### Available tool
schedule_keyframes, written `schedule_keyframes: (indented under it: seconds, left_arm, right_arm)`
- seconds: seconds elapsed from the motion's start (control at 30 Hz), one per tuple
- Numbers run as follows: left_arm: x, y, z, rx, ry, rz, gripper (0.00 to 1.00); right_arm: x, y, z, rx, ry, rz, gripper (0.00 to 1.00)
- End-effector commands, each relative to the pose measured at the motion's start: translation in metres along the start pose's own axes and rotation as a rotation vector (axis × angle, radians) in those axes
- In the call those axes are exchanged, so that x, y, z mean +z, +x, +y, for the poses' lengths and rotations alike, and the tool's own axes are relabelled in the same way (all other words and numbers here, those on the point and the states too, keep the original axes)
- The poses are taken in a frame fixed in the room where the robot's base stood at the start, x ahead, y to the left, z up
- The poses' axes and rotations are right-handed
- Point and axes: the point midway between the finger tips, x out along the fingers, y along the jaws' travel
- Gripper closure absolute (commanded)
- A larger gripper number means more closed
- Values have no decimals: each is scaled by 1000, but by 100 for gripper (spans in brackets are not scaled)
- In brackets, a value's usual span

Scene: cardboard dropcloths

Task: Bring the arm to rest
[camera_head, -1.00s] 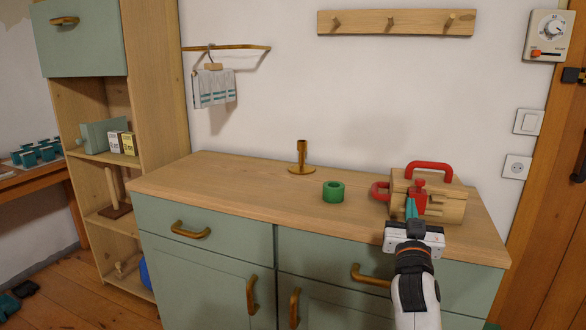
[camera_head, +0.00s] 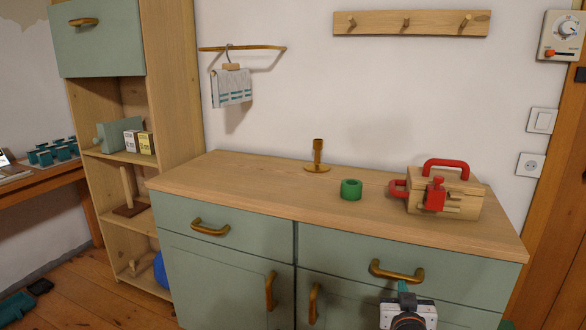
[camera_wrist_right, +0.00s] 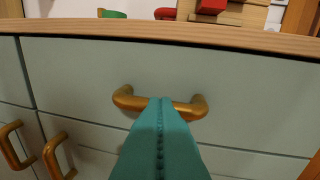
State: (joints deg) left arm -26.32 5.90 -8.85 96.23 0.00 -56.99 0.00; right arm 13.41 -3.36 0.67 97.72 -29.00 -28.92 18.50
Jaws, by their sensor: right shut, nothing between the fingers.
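My right gripper (camera_head: 402,289) is low in front of the sideboard, below the front edge of its top, near the right drawer's brass handle (camera_head: 397,271). In the right wrist view its teal fingers (camera_wrist_right: 160,130) are together with nothing between them. They overlap the middle of the drawer handle in that picture; whether they touch it I cannot tell. The right drawer looks closed. My left gripper is not in view.
On the sideboard top (camera_head: 250,180) stand a brass candle holder (camera_head: 318,158), a green ring (camera_head: 351,190) and a wooden toolbox with red handles (camera_head: 443,190). A shelf unit (camera_head: 170,120) stands at left. The left part of the top is clear.

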Motion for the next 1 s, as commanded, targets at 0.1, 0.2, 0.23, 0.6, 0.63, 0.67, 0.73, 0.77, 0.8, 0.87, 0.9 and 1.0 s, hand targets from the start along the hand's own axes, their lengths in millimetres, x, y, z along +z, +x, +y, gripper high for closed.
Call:
schedule_keyframes:
  seconds: [0.1, 0.2, 0.23, 0.6, 0.63, 0.67, 0.73, 0.77, 0.8, 0.87, 0.9, 1.0]
  left_arm:
    - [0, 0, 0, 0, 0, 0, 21]
    - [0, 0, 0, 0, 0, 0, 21]
    - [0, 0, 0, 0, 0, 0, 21]
    - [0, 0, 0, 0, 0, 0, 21]
    - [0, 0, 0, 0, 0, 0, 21]
    - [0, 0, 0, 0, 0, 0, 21]
    - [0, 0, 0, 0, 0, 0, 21]
    - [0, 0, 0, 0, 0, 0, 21]
    - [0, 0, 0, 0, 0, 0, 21]
    - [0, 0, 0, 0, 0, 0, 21]
    - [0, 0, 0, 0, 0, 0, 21]
    - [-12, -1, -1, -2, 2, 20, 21]
  right_arm:
    - [-79, -25, 4, 35, -39, 178, 100]
    - [-150, -58, 8, 75, -76, 350, 100]
    - [-170, -69, 8, 88, -86, 400, 100]
    - [-354, -242, 6, 262, -195, 953, 100]
    - [-362, -254, 5, 274, -199, 985, 100]
    - [-369, -266, 4, 285, -205, 1015, 100]
    - [-385, -292, 2, 311, -215, 1081, 100]
    - [-391, -304, 1, 322, -219, 1110, 100]
    - [-398, -318, 0, 337, -225, 1144, 100]
    - [-408, -339, -2, 358, -231, 1195, 100]
    - [-414, -354, -3, 371, -236, 1228, 100]
    - [-416, -362, -6, 373, -240, 1243, 100]
